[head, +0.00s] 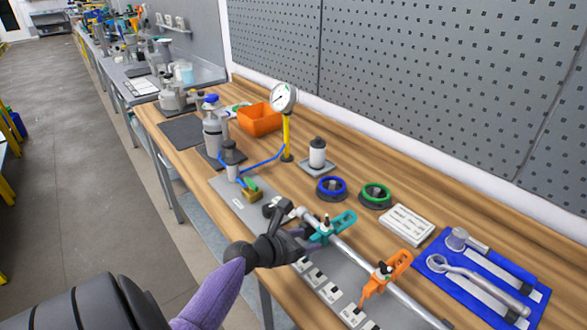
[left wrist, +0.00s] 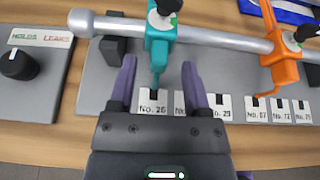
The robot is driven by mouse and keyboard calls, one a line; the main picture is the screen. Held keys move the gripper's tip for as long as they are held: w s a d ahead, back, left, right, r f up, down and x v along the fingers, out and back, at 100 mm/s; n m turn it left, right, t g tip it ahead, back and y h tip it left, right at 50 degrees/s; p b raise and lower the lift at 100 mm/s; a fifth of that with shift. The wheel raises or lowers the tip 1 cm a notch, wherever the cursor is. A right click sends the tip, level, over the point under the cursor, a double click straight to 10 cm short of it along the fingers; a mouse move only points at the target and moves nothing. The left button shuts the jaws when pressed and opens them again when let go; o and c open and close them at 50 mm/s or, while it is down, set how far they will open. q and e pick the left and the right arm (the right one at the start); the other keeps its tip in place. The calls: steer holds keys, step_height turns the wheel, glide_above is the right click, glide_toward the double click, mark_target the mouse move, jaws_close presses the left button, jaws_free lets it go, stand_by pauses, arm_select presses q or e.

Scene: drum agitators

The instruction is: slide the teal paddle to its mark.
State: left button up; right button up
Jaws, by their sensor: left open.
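The teal paddle (head: 338,226) is clamped around a grey rod (head: 362,258), with a black knob on top. In the left wrist view the teal paddle (left wrist: 159,50) hangs from the rod (left wrist: 225,37), its lower tip over the number plates. My left gripper (left wrist: 158,75) is open, with one purple finger on each side of the paddle's lower tip; whether they touch cannot be told. In the head view the left gripper (head: 306,238) is beside the paddle. White plates (left wrist: 153,104) stand in a row below; one reads No. 26, and the one beside it is partly hidden by a finger. My right gripper is not in view.
An orange paddle (head: 388,272) sits farther right on the same rod. A HOLDS/LEAKS knob panel (left wrist: 35,60) is at the left. A blue tool mat (head: 480,275), blue and green rings, and a pressure gauge (head: 284,97) stand around the bench.

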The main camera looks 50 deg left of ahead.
arm_select(q)
steer(key=p+v, duration=0.1)
steer(key=v, duration=0.5)
steer(key=shift+s, duration=0.2)
steer(key=shift+r, duration=0.1)
